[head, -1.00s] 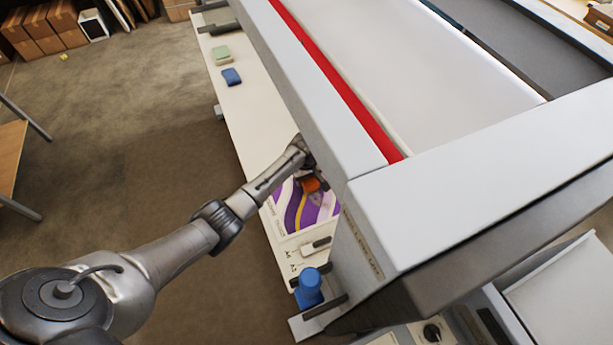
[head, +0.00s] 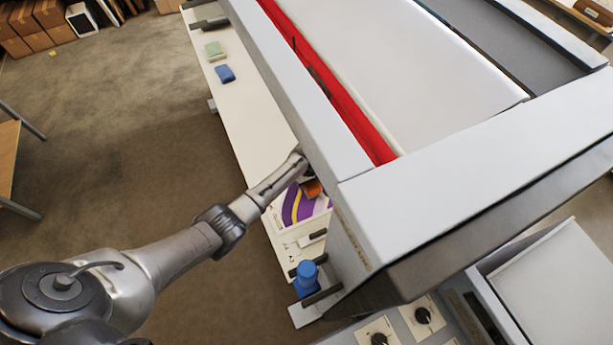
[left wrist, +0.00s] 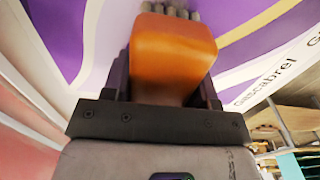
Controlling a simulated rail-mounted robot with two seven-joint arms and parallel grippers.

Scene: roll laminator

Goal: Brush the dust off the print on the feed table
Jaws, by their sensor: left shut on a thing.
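The print (head: 296,208), purple and white with a yellow stripe, lies on the pale feed table (head: 250,120) below the laminator's side. My left gripper (head: 306,180) is over the print, partly hidden by the machine body. It is shut on an orange-brown brush block (left wrist: 172,55), whose bristle tufts (left wrist: 170,11) show at its far end in the left wrist view, against the print's purple and white surface (left wrist: 105,30). Whether the bristles touch the print I cannot tell. No dust can be made out. My right gripper is not in view.
The laminator's grey housing (head: 300,90) rises close beside my left arm. A blue block (head: 225,74) and a green block (head: 214,50) lie farther along the table. A blue knob-like object (head: 307,275) stands at the near end. The table between is clear.

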